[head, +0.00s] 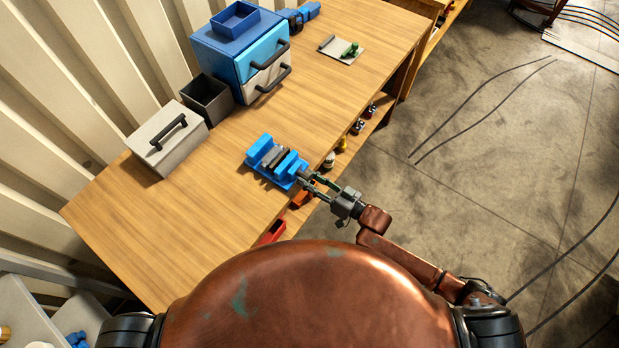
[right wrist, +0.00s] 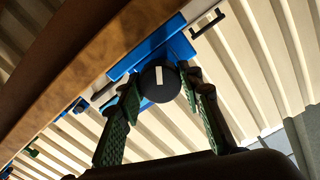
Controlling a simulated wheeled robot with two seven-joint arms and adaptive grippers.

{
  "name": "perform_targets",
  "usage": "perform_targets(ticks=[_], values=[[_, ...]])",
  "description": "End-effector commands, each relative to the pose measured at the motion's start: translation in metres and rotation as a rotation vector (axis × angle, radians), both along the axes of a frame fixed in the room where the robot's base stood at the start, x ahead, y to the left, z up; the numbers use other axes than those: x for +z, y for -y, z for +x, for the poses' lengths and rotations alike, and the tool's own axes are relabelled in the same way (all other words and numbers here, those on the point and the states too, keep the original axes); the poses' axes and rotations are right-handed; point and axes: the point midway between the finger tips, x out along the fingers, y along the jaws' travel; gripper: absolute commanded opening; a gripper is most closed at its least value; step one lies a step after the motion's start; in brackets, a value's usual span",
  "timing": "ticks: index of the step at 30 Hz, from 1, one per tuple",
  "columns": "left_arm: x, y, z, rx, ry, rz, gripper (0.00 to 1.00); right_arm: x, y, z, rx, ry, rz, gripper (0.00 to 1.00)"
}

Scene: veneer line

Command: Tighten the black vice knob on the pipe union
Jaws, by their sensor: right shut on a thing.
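The blue vice (head: 277,162) stands near the front edge of the wooden table, with a grey metallic piece, seemingly the pipe union (head: 275,157), between its jaws. The black vice knob (right wrist: 160,82) with a white mark faces the camera in the right wrist view. The blue vice body (right wrist: 150,50) shows behind it. My right gripper (head: 306,180) reaches the vice's front side. In the right wrist view its green fingers (right wrist: 160,95) lie on either side of the knob and are shut on it. My left gripper is not in view.
On the wooden table (head: 215,215) stand a grey box with a black handle (head: 167,138), a dark open bin (head: 208,98) and a blue drawer cabinet (head: 240,60). A pale plate with a green item (head: 341,49) lies farther back. Small items sit on a shelf below the front edge.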

Motion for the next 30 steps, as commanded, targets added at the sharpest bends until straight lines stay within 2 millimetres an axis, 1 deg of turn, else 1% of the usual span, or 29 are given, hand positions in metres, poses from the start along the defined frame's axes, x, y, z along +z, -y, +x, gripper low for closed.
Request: perform_targets(ticks=[6,12,27,28,30], values=[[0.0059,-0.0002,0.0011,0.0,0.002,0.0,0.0,0.001,0.0007,0.0003,0.0,-0.093,0.068,0.09],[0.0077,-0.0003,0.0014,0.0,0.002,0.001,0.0,0.0004,0.0008,0.0003,-0.001,-0.138,0.1,0.09],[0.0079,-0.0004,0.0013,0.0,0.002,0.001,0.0,-0.0002,0.0011,0.0006,-0.001,-0.151,0.11,0.09],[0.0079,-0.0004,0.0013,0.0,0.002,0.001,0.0,-0.0002,0.0011,0.0006,-0.001,-0.151,0.11,0.36],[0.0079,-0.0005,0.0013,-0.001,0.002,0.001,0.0,-0.0001,0.001,0.0005,-0.001,-0.151,0.11,0.41]])
